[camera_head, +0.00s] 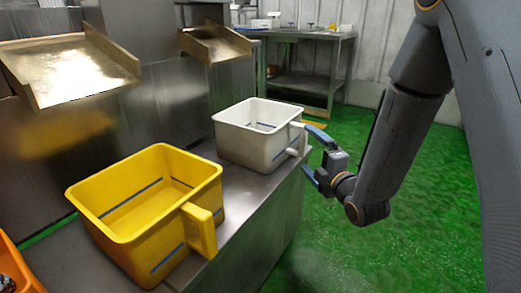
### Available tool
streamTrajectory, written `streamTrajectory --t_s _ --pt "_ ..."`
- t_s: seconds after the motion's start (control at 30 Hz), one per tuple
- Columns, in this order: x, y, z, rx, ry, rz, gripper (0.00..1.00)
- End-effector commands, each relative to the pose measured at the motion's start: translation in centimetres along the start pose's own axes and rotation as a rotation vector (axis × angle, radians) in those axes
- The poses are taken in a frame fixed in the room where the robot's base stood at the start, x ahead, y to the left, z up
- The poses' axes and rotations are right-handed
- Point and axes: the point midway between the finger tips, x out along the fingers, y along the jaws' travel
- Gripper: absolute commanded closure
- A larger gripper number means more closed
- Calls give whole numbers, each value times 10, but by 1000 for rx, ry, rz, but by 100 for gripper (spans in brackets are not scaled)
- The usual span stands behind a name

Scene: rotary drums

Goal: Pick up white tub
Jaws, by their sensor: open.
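The white tub (243,144) stands upright on the steel counter, toward its far end. It has a blue line inside and a white handle (294,141) on its right side. My gripper (304,153) is at the handle, with its two blue fingers spread apart, one above and one lower. The fingertips are close to the handle; I cannot tell whether they touch it. My arm comes in from the right.
A yellow tub (118,237) with a handle stands nearer on the same counter (234,227). An orange container (14,268) shows at the lower left. Steel chutes (70,72) overhang behind. Green floor (400,245) lies open to the right; a table (312,84) stands behind.

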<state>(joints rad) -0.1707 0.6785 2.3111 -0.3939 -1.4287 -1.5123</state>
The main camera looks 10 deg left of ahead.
Motion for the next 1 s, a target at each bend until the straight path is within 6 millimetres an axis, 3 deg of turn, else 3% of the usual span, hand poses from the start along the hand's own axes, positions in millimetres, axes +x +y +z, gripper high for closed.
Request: streamTrajectory --t_s 0.6,0.9,1.0 --pt "71 3 3 -1 1 3 0" --pt "75 4 3 -1 1 2 0" --pt "75 4 3 0 0 2 15"
